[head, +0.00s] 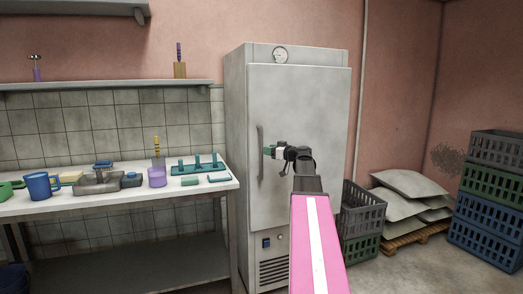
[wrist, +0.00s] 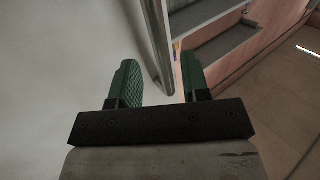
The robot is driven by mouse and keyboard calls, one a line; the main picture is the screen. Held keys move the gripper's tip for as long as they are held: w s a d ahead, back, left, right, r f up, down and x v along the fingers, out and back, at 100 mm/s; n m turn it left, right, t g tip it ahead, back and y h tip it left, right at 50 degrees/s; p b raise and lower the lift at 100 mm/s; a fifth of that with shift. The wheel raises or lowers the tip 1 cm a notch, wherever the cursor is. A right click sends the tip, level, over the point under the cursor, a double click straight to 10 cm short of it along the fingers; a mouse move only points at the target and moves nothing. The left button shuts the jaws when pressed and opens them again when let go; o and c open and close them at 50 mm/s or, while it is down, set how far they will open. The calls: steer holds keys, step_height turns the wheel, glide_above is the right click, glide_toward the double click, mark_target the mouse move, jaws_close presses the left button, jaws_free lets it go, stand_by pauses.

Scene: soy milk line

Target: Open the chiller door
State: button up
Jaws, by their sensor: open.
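The chiller (head: 236,160) is a tall pale grey cabinet against the pink wall. Its door (head: 305,110) looks shut, with a vertical grey bar handle (head: 260,135) near its left edge. My gripper (head: 267,151) is at the handle, about halfway up the door. In the wrist view my gripper (wrist: 160,65) is open, with green fingers apart. The handle (wrist: 163,60) shows between the two fingers, with the pale door face (wrist: 50,80) on the left. I cannot tell whether either finger touches the handle.
A worktable (head: 110,203) with a blue mug (head: 40,186), a purple cup (head: 157,177) and a teal peg rack (head: 198,168) stands left of the chiller. Crates (head: 362,212) and sacks (head: 408,190) on a pallet lie to the right. Stacked crates (head: 490,200) stand farther right.

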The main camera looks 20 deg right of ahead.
steer(key=shift+x, duration=2.5)
